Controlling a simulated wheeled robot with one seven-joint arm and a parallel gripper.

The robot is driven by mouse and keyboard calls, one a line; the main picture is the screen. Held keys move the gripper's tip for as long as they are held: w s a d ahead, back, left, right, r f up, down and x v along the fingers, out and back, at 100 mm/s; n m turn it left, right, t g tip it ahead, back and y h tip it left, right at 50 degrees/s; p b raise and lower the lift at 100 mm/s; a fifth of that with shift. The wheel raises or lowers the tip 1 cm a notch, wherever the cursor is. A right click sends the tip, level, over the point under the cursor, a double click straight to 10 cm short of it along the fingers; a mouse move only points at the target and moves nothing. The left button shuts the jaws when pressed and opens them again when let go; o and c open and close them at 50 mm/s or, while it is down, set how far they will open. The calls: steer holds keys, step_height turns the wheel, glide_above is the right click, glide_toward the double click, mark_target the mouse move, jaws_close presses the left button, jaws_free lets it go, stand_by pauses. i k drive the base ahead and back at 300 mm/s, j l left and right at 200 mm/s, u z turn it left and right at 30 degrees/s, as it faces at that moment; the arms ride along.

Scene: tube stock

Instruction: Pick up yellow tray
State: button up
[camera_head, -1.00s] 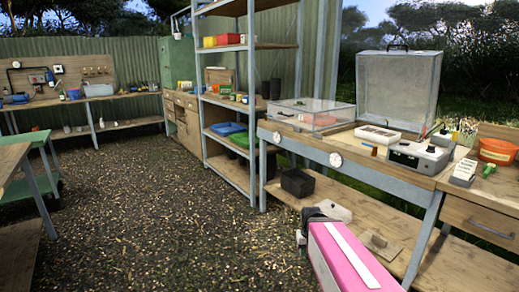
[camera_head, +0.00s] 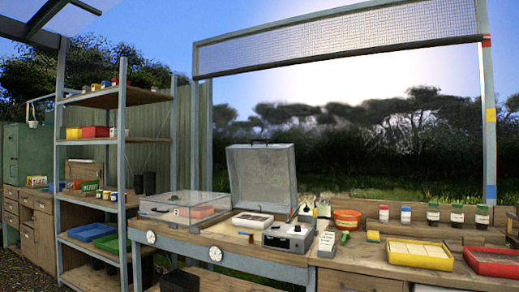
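A yellow tray (camera_head: 416,262) sits on the wooden bench at the right. It is shallow and rectangular, with pale contents that look divided into sections. A red tray (camera_head: 490,270) of similar shape sits just to its right, with a narrow gap between them. A smaller yellow bin (camera_head: 73,134) stands on the shelving at the left, beside a red one (camera_head: 95,131). My gripper is not in view.
Jars with red, blue and dark lids (camera_head: 432,213) stand behind the yellow tray. A small yellow block (camera_head: 373,236) and an orange bowl (camera_head: 347,218) are to its left. A grey instrument (camera_head: 288,236) and a clear-lidded box (camera_head: 183,205) stand farther left.

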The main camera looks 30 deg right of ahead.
mark_target(417, 253)
steer(key=l+z, duration=0.1)
steer(key=z, duration=2.3)
